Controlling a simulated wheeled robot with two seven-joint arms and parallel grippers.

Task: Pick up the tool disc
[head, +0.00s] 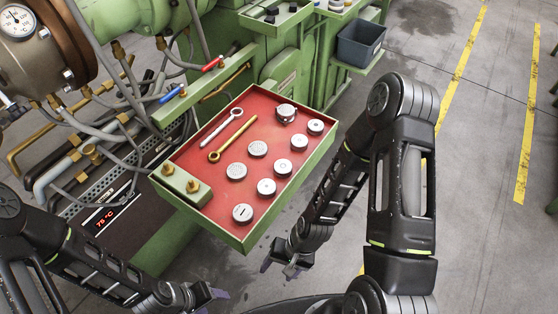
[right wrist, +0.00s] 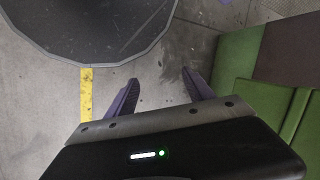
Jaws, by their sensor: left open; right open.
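Several round silver discs lie on the red-lined green tray (head: 209,189) in the head view. Perforated discs (head: 257,149) (head: 236,171) lie near its middle. Discs with a central mark (head: 283,167) (head: 266,187) run along the right side. One disc (head: 242,213) near the front corner has a slot. A thicker disc (head: 286,112) sits at the back. I cannot tell which is the tool disc. My right gripper (head: 280,268) is open and empty beyond the tray's front right edge; its fingers also show apart in the right wrist view (right wrist: 160,78). My left gripper (head: 215,295) is open, below the tray's front corner.
A silver wrench (head: 221,128) and a brass wrench (head: 232,139) lie on the tray. A green block with brass knobs (head: 180,184) stands at its left corner. Hoses and a gauge (head: 17,21) are left. A dark bin (head: 361,43) stands behind. Floor right is open.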

